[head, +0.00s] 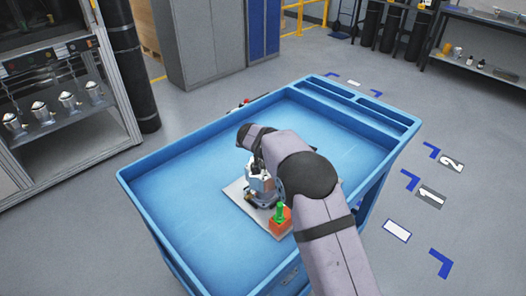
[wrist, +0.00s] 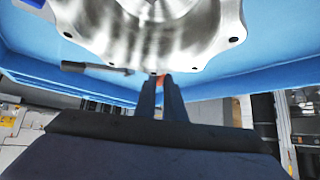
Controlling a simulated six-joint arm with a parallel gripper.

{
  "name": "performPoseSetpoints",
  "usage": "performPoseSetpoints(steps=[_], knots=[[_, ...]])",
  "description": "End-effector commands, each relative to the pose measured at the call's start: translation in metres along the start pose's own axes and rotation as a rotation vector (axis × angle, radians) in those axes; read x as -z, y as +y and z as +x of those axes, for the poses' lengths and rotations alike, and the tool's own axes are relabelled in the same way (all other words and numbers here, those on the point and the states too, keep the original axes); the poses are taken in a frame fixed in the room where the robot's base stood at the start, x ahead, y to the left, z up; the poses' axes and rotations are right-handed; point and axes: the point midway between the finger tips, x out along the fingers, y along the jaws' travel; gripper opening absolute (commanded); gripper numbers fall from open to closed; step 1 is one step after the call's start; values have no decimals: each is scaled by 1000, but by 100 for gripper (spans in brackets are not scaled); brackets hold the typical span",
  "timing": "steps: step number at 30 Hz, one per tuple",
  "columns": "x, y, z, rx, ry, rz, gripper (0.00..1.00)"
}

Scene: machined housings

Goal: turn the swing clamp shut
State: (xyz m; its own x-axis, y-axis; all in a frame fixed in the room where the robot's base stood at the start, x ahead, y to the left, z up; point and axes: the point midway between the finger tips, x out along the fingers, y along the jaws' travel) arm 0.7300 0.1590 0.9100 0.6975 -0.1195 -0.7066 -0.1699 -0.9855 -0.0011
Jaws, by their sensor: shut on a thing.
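A silvery machined housing (head: 259,183) sits on a dark fixture (head: 262,199) on a pale plate (head: 237,190). In the wrist view the housing (wrist: 150,30) fills the top, with a round bore and a flange with holes. My gripper (wrist: 162,76) has its two dark fingers close together at the flange's edge, with a small orange part between the tips. I take this to be the swing clamp's handle, but most of it is hidden. In the head view my arm hides the fingertips.
An orange block with a green knob (head: 281,213) stands at the plate's near corner. The blue cart (head: 175,205) has raised walls around its tray. A rack with several metal parts (head: 68,101) stands at the left.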

Motion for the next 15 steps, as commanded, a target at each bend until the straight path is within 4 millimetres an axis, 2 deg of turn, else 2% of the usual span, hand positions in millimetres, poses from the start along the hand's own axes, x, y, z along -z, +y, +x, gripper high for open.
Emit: performPoseSetpoints(steps=[15], knots=[[1,3,0,129,0,-129,0]])
